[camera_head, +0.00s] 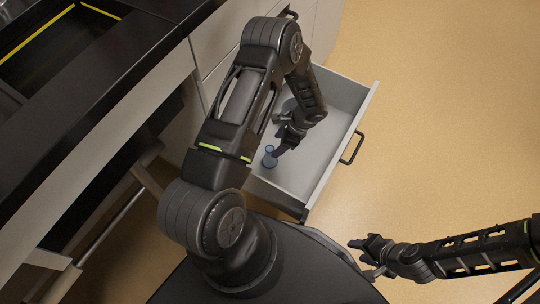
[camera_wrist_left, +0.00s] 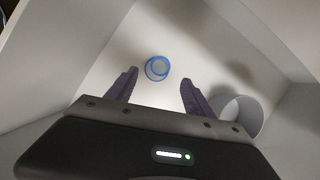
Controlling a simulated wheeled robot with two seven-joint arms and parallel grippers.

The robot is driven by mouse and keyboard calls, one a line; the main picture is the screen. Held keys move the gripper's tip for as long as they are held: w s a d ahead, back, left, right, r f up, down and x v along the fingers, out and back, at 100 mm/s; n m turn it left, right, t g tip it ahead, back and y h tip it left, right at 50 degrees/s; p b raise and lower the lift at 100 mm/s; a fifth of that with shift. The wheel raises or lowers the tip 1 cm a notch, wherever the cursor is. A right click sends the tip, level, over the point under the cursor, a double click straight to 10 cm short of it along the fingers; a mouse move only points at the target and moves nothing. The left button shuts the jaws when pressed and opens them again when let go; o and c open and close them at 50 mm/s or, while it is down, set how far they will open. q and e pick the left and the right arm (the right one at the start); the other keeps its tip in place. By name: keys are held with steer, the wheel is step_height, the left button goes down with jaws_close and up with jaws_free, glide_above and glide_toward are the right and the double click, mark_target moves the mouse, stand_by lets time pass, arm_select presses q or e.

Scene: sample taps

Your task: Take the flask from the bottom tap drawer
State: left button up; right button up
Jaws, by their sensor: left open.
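The flask (camera_head: 269,157) is small and bluish and stands in the open drawer (camera_head: 331,160). In the left wrist view the flask (camera_wrist_left: 157,68) shows from above as a blue-rimmed round shape on the pale drawer floor. My left gripper (camera_head: 283,148) reaches down into the drawer close beside the flask. In the left wrist view its open fingers (camera_wrist_left: 157,84) are on either side below the flask, with nothing between them; I cannot tell whether they touch it. My right gripper (camera_head: 362,258) is outside the drawer at the lower right, over the floor, and seems empty.
A grey round container (camera_wrist_left: 238,115) stands in the drawer right of my left fingers. The drawer walls enclose the left gripper. A dark handle (camera_head: 352,148) is on the drawer front. A black worktop (camera_head: 120,70) lies at the left. The tan floor (camera_head: 450,120) at the right is clear.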

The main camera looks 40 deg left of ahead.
mark_target(268, 161)
arm_select(q)
steer(key=shift+b+x, duration=0.3)
steer(key=shift+x, duration=1)
steer(key=shift+b+x, duration=0.9)
steer(key=shift+x, duration=1.7)
steer(key=shift+c, duration=0.4)
jaws_close()
